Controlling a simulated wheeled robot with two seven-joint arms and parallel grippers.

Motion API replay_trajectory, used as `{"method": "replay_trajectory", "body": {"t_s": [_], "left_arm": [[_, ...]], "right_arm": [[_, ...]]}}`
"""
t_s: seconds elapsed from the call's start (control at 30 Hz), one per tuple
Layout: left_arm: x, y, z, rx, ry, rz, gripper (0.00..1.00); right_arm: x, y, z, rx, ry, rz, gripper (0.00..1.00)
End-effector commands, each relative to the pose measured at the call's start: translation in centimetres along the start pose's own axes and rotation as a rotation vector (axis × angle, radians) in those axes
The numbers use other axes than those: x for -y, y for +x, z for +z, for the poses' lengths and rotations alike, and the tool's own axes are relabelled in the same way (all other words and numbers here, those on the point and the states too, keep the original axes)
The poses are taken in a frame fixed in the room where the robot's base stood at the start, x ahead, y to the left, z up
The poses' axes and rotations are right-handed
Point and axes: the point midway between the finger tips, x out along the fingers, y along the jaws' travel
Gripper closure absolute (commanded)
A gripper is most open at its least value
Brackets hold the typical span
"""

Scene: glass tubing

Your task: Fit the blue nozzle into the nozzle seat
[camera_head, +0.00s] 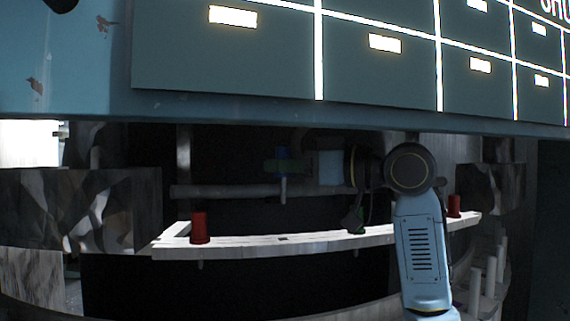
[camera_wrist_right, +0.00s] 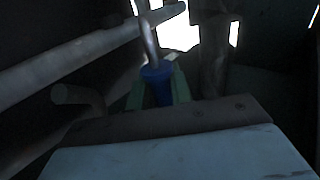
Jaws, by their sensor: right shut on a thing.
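My right gripper (camera_head: 280,166) reaches in from the right under the panel edge and is shut on the blue nozzle (camera_head: 282,154). In the right wrist view the nozzle's blue body (camera_wrist_right: 157,88) sits between two green fingers, and a pale thin stem (camera_wrist_right: 150,42) sticks out from it. In the head view the stem (camera_head: 283,189) points down, above a pale rail (camera_head: 320,241). A small dark spot (camera_head: 283,239) on the rail lies below the stem; I cannot tell whether it is the nozzle seat. My left gripper is not in view.
A red cylinder (camera_head: 200,228) stands on the rail's left part and another (camera_head: 454,206) near its right end. A dark green piece (camera_head: 353,218) stands between them. A grey horizontal pipe (camera_head: 222,191) runs behind. A large tiled panel (camera_head: 225,60) overhangs the space.

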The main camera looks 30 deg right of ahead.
Motion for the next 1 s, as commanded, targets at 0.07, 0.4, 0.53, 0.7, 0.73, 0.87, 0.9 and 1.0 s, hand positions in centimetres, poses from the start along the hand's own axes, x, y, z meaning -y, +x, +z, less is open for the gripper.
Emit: {"method": "replay_trajectory", "body": {"t_s": [0.07, 0.4, 0.53, 0.7, 0.73, 0.87, 0.9, 1.0], "left_arm": [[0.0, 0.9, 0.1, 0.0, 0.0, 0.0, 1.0], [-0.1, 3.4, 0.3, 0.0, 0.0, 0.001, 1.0], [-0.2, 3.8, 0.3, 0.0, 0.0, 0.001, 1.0], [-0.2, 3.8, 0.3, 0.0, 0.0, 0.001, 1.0], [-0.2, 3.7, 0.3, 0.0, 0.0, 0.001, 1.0], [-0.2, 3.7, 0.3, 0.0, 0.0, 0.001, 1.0], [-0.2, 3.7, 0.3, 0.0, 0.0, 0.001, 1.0], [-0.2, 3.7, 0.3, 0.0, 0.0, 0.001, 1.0]], "right_arm": [[0.0, 0.0, 1.1, 0.0, 0.0, 0.0, 1.0], [0.0, 0.0, 4.2, 0.0, -0.001, 0.0, 1.0], [0.0, 0.0, 4.7, -0.001, -0.001, 0.0, 1.0], [0.0, 0.0, 4.7, -0.001, -0.001, 0.0, 1.0], [0.0, 0.0, 4.7, -0.001, -0.001, 0.0, 1.0], [0.0, 0.0, 4.7, -0.001, -0.001, 0.0, 1.0], [0.0, 0.0, 4.7, -0.001, -0.001, 0.0, 1.0], [0.0, 0.0, 4.7, -0.001, -0.001, 0.0, 1.0]]}}
